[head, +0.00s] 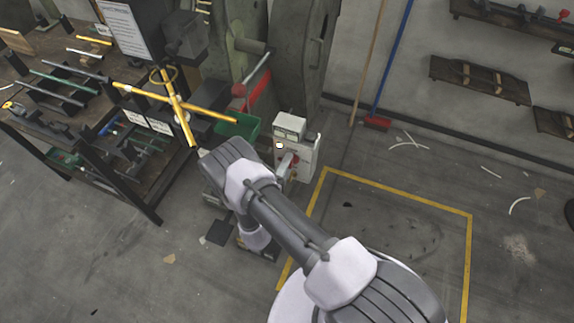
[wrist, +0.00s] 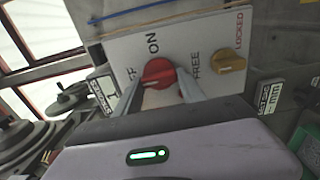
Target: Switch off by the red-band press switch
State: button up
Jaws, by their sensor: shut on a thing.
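The switch panel (wrist: 120,50) fills the upper middle of the wrist view, with a red knob and the words ON, FREE and LOCKED. The OFF label is partly hidden by my left finger. My gripper (wrist: 159,86) is shut on the red knob (wrist: 157,72), with one finger on each side. A yellow knob (wrist: 228,60) sits to its right, apart from the fingers, by LOCKED. In the head view the white switch box (head: 308,151) stands beside the grey-green press (head: 296,60), with my arm in front of it. Red shows on the press.
A workbench (head: 60,95) with tools is at the left. A yellow cross-shaped handle (head: 180,107) stands in front of the press. A green bin (head: 240,127) is by the box. A yellow-taped floor area (head: 400,199) is mostly clear at the right.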

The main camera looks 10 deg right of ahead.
jog(key=o, duration=1.4)
jog(key=shift+c, duration=0.2)
jog(key=shift+s+a, duration=0.1)
jog(key=p+v, duration=0.3)
jog(key=v, duration=1.4)
jog(key=shift+s, duration=0.1)
